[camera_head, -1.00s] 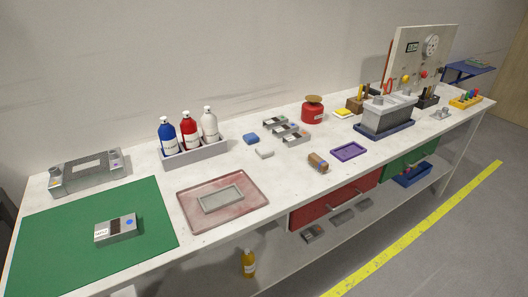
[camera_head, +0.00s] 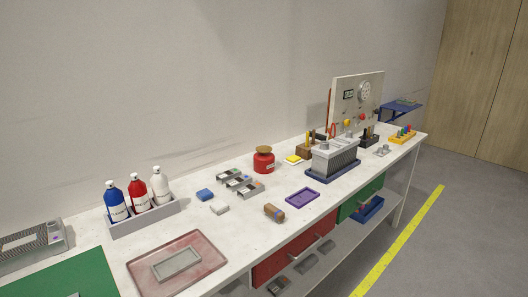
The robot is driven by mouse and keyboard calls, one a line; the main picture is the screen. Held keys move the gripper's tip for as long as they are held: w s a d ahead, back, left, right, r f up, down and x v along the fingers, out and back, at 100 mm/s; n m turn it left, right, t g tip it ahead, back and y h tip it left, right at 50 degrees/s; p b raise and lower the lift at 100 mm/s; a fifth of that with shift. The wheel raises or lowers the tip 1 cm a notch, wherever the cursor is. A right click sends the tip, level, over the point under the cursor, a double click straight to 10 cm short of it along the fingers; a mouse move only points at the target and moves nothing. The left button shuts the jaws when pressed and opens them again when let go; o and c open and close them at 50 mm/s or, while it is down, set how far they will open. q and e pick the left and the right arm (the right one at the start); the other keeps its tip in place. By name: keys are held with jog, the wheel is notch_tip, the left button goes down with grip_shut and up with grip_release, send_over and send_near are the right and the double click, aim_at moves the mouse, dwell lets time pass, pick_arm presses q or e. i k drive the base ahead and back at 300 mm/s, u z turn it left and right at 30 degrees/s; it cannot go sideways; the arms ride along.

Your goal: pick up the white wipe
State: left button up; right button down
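The white wipe (camera_head: 219,208) is a small pale block lying on the white bench top, in the middle left of the head view. A blue wipe (camera_head: 205,195) of similar size lies just behind it, apart from it. Neither of my grippers shows in the head view, so their state cannot be seen.
A tray of blue, red and white bottles (camera_head: 146,220) stands left of the wipes. A grey slotted block (camera_head: 240,184) lies to the right, with a brown block (camera_head: 274,213) and purple tray (camera_head: 302,196) beyond. A reddish tray (camera_head: 205,246) is in front left.

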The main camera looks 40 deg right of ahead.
aim_at(219, 207)
jog(key=z, duration=2.2)
jog(key=i, duration=1.35)
jog(key=u, duration=2.4)
